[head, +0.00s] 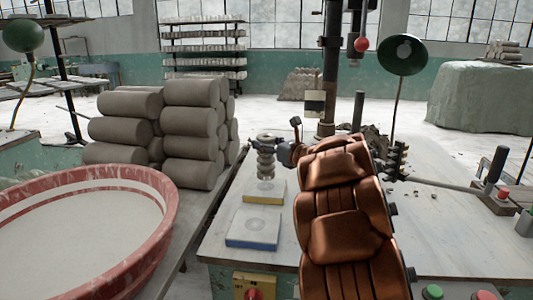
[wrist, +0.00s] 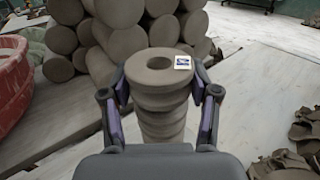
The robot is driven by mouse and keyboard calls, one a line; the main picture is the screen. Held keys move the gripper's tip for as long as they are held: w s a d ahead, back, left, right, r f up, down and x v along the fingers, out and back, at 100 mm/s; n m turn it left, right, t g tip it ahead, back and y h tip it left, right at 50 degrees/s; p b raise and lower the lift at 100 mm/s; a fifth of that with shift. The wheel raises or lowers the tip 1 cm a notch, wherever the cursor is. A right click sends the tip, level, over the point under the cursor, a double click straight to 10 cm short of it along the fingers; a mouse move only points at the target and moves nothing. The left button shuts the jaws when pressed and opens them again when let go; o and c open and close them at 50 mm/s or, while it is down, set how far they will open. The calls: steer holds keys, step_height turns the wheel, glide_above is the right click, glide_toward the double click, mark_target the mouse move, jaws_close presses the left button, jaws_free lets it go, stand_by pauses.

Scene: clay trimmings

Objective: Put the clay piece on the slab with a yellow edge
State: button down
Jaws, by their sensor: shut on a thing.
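The clay piece (head: 266,160) is a grey stack of ring-like bulges, upright, with a hole in its top and a small white and blue label. It also shows in the wrist view (wrist: 160,102). My gripper (wrist: 162,90) has one finger on each side of its upper part and is shut on it. In the head view the piece is over the slab with a yellow edge (head: 250,196), close to its back part; a dark round patch lies on the slab. Whether its bottom touches the slab I cannot tell. My gripper also shows in the head view (head: 275,148).
A slab with a blue edge (head: 252,230) lies nearer on the table (head: 225,215). A red-rimmed basin (head: 168,205) and stacked clay rolls (head: 190,145) stand to the left. Dark scraps (wrist: 285,162) lie at the right in the wrist view. My arm hides the table's middle.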

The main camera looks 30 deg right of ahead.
mark_target(266, 154)
steer(key=shift+w, duration=0.25)
steer(key=shift+f, duration=1.75)
steer(key=shift+d+f+b, duration=0.1)
steer(key=shift+f+b, duration=0.1)
steer(key=shift+b, duration=0.2)
steer(key=shift+c, duration=1.3)
jaws_free()
steer(key=shift+r, duration=0.15)
